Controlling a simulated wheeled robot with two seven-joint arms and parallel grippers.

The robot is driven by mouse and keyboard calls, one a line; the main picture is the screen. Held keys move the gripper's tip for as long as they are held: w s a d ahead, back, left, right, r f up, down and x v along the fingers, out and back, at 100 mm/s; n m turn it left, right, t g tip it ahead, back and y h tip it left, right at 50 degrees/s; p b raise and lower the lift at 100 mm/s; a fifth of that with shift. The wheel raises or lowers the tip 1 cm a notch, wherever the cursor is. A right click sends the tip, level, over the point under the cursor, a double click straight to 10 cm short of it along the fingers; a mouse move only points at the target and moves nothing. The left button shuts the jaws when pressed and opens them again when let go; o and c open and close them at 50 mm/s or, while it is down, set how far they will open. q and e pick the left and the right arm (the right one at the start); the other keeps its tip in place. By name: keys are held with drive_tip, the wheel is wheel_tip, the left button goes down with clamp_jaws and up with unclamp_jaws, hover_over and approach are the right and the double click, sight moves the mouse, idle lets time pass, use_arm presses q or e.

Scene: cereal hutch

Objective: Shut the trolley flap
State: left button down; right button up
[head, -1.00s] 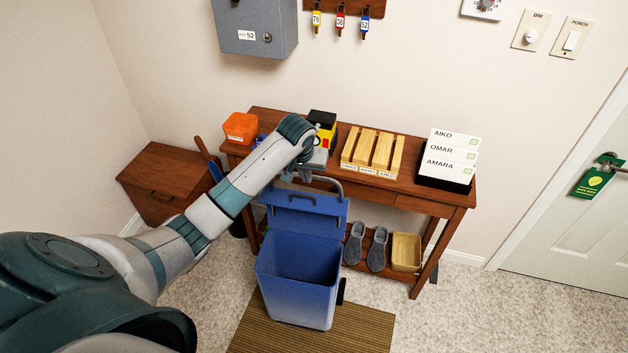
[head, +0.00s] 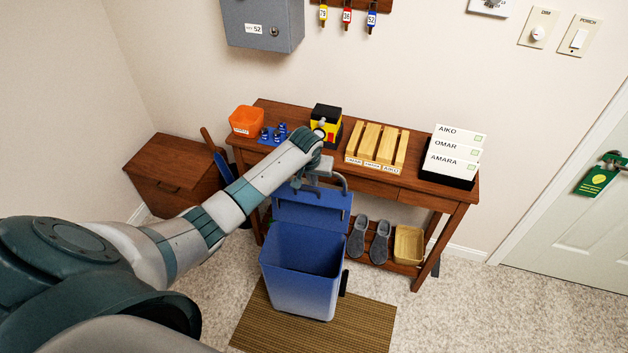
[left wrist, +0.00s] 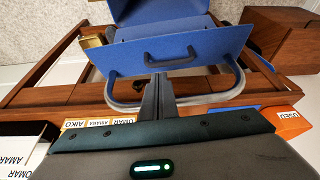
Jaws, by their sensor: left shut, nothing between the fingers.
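The blue trolley (head: 298,285) stands on a mat in front of the console table, its top open. Its blue flap (head: 330,216) stands raised at the back rim, and it shows in the left wrist view (left wrist: 215,48) with a dark handle (left wrist: 172,60). A grey tubular push bar (left wrist: 225,92) curves behind the flap. My left gripper (head: 302,187) is shut and empty, at the flap's upper edge by the push bar. In the left wrist view its fingertips (left wrist: 158,78) are near the handle; whether they touch the flap I cannot tell. My right gripper is not in view.
The console table (head: 425,190) is close behind the trolley, with a wooden slotted rack (head: 376,143), a label box (head: 455,160) and an orange bin (head: 246,121) on top. Slippers (head: 368,240) and a basket (head: 408,246) sit on its lower shelf. Carpet at the right is clear.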

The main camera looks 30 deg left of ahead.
use_arm(q)
drive_tip(key=shift+x, duration=1.3)
drive_tip(key=shift+f, duration=0.1)
